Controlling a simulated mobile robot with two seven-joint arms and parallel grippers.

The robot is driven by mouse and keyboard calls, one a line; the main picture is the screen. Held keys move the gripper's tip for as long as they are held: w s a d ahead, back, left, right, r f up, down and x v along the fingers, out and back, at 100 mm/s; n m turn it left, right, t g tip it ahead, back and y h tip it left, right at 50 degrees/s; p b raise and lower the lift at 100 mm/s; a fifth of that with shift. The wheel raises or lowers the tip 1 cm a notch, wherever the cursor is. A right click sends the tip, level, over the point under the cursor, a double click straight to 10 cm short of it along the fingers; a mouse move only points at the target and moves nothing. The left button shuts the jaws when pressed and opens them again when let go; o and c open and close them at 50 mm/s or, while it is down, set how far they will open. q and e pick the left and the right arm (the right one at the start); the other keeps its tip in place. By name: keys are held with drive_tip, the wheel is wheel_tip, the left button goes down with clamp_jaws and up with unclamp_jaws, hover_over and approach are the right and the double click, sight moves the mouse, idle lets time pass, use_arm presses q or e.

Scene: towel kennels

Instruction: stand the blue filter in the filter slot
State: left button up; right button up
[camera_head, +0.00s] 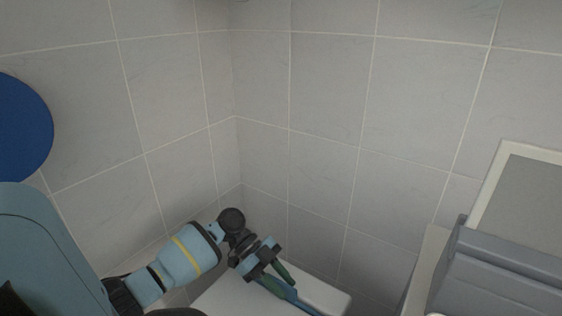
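My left gripper (275,281) is low in the head view, pointing down and to the right over a white surface (333,299). Dark green and blue narrow parts show at its finger end and run to the bottom edge. I cannot tell whether the blue part is a finger or a held thing, nor whether the fingers are open or shut. I cannot make out the blue filter or the filter slot for certain. My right gripper is not in view.
Grey tiled walls (320,85) meet in a corner behind the gripper. A dark blue round shape (20,128) is at the left edge. At the lower right stand a grey box-like thing (510,272) and a pale-framed grey panel (528,205).

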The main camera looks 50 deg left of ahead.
use_arm(q)
drive_tip(key=shift+o, duration=0.6)
drive_tip(key=p+v, duration=0.1)
drive_tip(key=v, duration=0.6)
drive_tip(key=shift+a+r, duration=0.25)
drive_tip(key=shift+a, duration=0.1)
